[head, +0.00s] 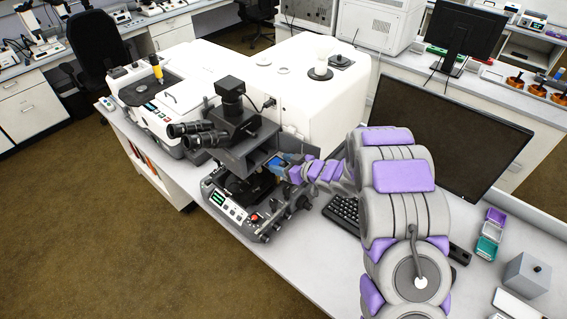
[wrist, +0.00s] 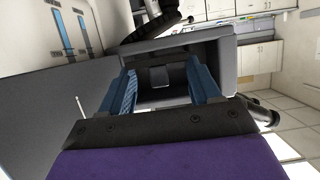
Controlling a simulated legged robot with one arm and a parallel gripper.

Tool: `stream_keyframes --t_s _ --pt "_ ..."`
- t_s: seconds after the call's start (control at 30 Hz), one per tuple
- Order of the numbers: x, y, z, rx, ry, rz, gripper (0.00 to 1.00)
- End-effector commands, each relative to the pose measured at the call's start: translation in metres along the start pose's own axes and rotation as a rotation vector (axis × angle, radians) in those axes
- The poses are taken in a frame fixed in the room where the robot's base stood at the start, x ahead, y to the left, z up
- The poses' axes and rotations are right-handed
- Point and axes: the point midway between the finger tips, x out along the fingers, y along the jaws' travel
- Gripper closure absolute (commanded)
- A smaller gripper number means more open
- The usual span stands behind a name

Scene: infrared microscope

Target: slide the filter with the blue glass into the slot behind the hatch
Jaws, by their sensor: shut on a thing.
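My gripper (wrist: 168,75) has its two blue fingers set wide apart, with their tips inside a dark opening (wrist: 221,52) in the microscope. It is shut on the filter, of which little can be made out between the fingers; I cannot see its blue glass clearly. In the head view my gripper (head: 279,163) reaches in from the right at the side of the microscope (head: 234,140), below the eyepieces. A grey panel (wrist: 55,115), likely the open hatch, stands left of the fingers in the wrist view. How deep the filter sits is hidden.
A monitor (head: 445,125) and keyboard (head: 344,212) stand to the right of the microscope. Small purple and teal boxes (head: 489,244) and a grey block (head: 527,274) lie further right. A white instrument housing (head: 310,90) is close behind.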

Motion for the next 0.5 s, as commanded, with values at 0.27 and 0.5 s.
stream_keyframes --t_s 0.27,0.5 --pt "0.0003 -0.0007 0.0000 -0.001 0.000 -0.001 0.64" --pt "-0.0008 0.0013 -0.0002 0.001 0.002 -0.002 0.64"
